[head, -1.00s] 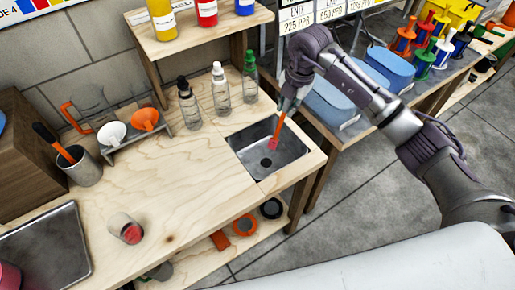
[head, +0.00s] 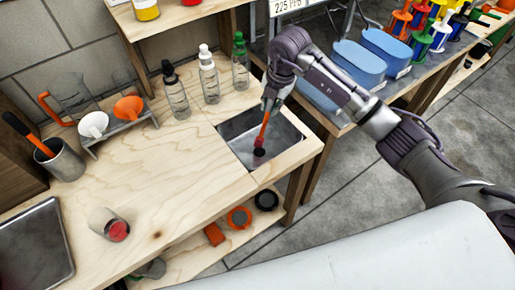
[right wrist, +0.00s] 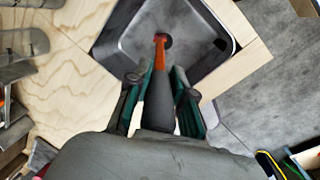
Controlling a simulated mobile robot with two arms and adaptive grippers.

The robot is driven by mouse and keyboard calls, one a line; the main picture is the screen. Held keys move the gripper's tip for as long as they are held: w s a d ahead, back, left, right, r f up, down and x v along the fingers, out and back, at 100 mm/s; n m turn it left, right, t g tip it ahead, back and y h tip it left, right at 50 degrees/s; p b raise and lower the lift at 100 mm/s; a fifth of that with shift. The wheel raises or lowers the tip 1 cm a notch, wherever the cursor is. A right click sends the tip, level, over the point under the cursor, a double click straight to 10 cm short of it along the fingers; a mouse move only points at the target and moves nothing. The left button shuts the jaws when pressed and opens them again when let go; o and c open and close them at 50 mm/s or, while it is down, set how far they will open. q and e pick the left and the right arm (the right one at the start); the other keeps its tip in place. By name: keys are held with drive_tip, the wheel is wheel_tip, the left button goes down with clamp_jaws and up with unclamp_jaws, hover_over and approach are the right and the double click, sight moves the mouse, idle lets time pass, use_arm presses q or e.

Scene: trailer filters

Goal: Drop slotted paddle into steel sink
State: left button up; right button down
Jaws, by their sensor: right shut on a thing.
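My left gripper is not in view.
A rack with funnels (head: 128,107), a metal cup (head: 60,158) and a tipped clear jar (head: 107,224) are farther left. Blue containers (head: 360,62) stand on the right table. The middle of the wooden top is clear.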

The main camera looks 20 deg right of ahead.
drive_tip(key=c, duration=0.9)
unclamp_jaws()
drive_tip(key=shift+c, duration=0.2)
drive_tip(key=shift+r, duration=0.2)
